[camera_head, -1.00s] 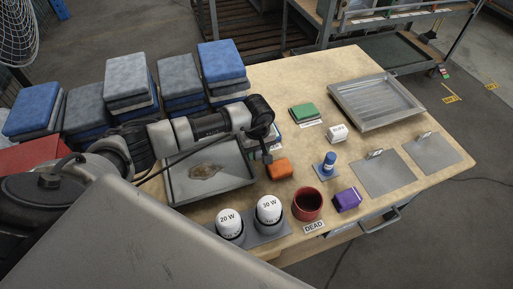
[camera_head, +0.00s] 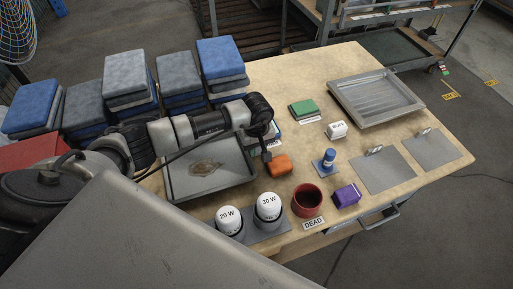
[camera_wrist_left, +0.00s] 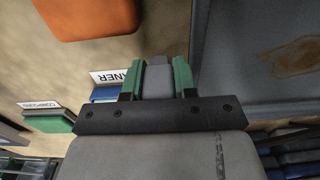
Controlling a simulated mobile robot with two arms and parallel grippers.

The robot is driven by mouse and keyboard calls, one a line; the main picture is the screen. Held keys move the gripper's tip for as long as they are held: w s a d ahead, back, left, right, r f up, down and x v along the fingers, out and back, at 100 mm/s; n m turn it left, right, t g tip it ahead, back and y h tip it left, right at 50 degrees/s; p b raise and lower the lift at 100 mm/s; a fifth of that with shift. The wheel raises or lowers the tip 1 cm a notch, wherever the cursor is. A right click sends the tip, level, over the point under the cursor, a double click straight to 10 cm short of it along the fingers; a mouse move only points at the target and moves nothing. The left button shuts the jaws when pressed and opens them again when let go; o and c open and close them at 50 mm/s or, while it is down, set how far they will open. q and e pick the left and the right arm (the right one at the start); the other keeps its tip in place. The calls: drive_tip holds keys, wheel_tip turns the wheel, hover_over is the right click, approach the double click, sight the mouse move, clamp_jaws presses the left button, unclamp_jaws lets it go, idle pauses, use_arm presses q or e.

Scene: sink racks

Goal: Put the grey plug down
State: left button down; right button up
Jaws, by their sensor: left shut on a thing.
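My left gripper (camera_head: 266,155) hangs over the workbench between the grey tray and the orange block. In the left wrist view its two green fingers (camera_wrist_left: 158,80) are shut on the grey plug (camera_wrist_left: 158,79), a small grey block held between them. In the head view the plug is too small and covered to make out. The orange block (camera_head: 278,166) lies just right of the gripper, and it also shows at the top of the left wrist view (camera_wrist_left: 90,15). I cannot tell whether the plug touches the bench. My right gripper is not in view.
The grey tray (camera_head: 177,191) with a brown stain is close on the left. The red pot (camera_head: 307,201), purple block (camera_head: 346,196) and blue cylinder (camera_head: 329,158) stand to the front right. Two white bulbs (camera_head: 267,208) stand in front. Bare bench (camera_head: 290,75) lies behind.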

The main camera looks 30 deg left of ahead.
use_arm(q)
drive_tip(key=r, duration=0.2)
drive_tip(key=d+r, duration=0.1)
drive_tip(key=r, duration=0.1)
drive_tip(key=shift+w+b, duration=0.1)
drive_tip(key=shift+b, duration=0.25)
drive_tip(key=d+r+b, duration=0.2)
drive_tip(key=d+r, duration=0.4)
drive_tip(key=d, duration=0.5)
wheel_tip(320, 180, up, 8)
drive_tip(key=p, duration=0.2)
drive_tip(key=s+a+m+p, duration=0.1)
drive_tip(key=s+a+m, duration=0.5)
drive_tip(key=s+m, duration=0.3)
drive_tip(key=s, duration=0.4)
drive_tip(key=shift+s+a+f+m, duration=0.15)
drive_tip(key=shift+a+f+m, duration=0.05)
drive_tip(key=shift+f+m, duration=0.1)
drive_tip(key=shift+a, duration=0.1)
